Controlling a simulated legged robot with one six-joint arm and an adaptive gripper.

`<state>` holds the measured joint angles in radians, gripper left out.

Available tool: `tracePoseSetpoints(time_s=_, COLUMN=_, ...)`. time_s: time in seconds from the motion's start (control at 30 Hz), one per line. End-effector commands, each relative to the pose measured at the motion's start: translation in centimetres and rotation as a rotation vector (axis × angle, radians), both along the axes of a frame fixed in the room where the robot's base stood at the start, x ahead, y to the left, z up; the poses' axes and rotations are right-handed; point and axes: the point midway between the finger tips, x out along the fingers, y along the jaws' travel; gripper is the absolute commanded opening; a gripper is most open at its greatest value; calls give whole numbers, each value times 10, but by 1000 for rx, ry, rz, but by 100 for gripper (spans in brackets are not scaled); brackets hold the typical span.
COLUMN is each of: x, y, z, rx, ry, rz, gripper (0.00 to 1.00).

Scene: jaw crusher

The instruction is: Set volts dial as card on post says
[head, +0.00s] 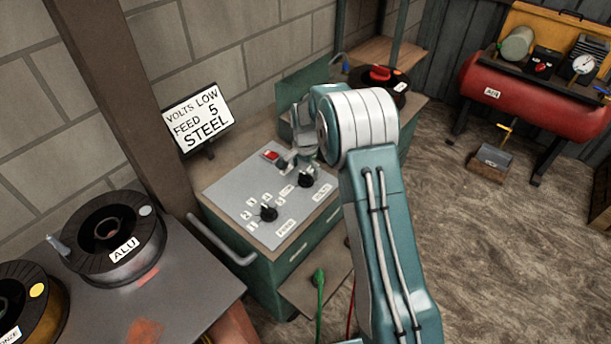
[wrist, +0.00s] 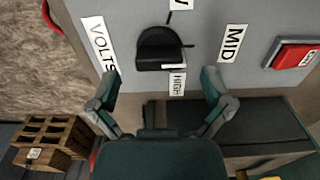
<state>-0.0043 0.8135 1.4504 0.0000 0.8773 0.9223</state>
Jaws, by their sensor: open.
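The card (head: 197,119) on the post (head: 150,100) reads VOLTS LOW, FEED 5, STEEL. The volts dial (head: 306,180) is a black knob on the grey panel (head: 245,195). In the wrist view the volts dial (wrist: 160,48) lies just beyond my fingertips, with VOLTS, MID and HIGH labels around it and a label cut off at the top edge. A pale mark on the knob seems to be on the HIGH side. My gripper (wrist: 160,84) is open and empty, its fingers spread to either side below the knob. In the head view my arm partly hides it.
The feed dial (head: 268,213) with numbered labels is left of the volts dial. A red switch (head: 270,156) sits behind on the panel; it also shows in the wrist view (wrist: 292,53). The ALU spool (head: 115,238) stands on the left bench. A handle bar (head: 222,243) juts from the cabinet.

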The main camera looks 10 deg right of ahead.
Motion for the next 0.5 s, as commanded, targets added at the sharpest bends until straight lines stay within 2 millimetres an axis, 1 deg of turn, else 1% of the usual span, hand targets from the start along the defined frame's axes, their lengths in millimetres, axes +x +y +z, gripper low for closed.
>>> tracePoseSetpoints(time_s=0.03, x=0, y=0, z=-8, rx=0, ry=2, rz=0, gripper=100)
tracePoseSetpoints(time_s=0.2, x=0, y=0, z=-23, rx=0, ry=0, rz=0, gripper=100)
tracePoseSetpoints(time_s=0.5, x=0, y=0, z=-26, rx=0, ry=0, rz=0, gripper=100)
